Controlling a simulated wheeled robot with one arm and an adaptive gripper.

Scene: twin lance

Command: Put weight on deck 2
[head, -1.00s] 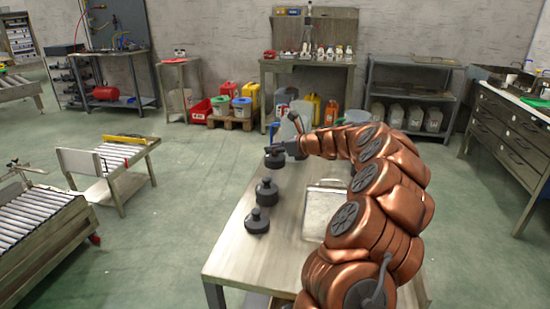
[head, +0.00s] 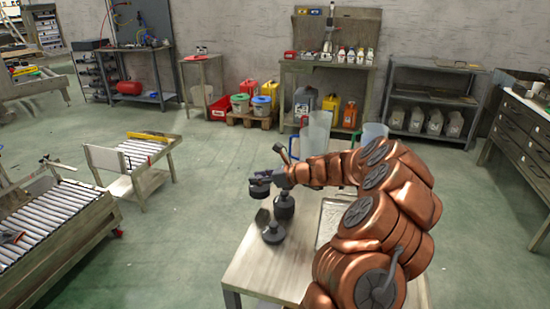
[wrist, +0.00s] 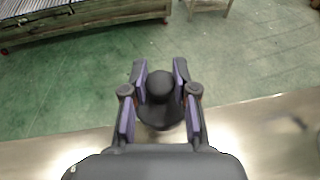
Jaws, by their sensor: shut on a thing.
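My gripper (head: 262,178) is shut on a dark weight (head: 259,191), held in the air beside the left edge of the metal table (head: 250,272). In the wrist view the fingers of my gripper (wrist: 160,75) close around the round knob of the weight (wrist: 160,90). Two more dark weights stand on the table: a taller one (head: 284,207) and a flatter one (head: 274,233). A small roller stand (head: 141,155) with a white panel and a long roller conveyor (head: 50,225) are at the left. I cannot tell which thing is deck 2.
A flat tray (head: 330,222) lies on the table beside my arm, with clear containers (head: 315,133) behind. Open green floor (head: 195,215) separates the table from the rollers. A workbench (head: 325,65) and shelf (head: 435,95) line the back wall.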

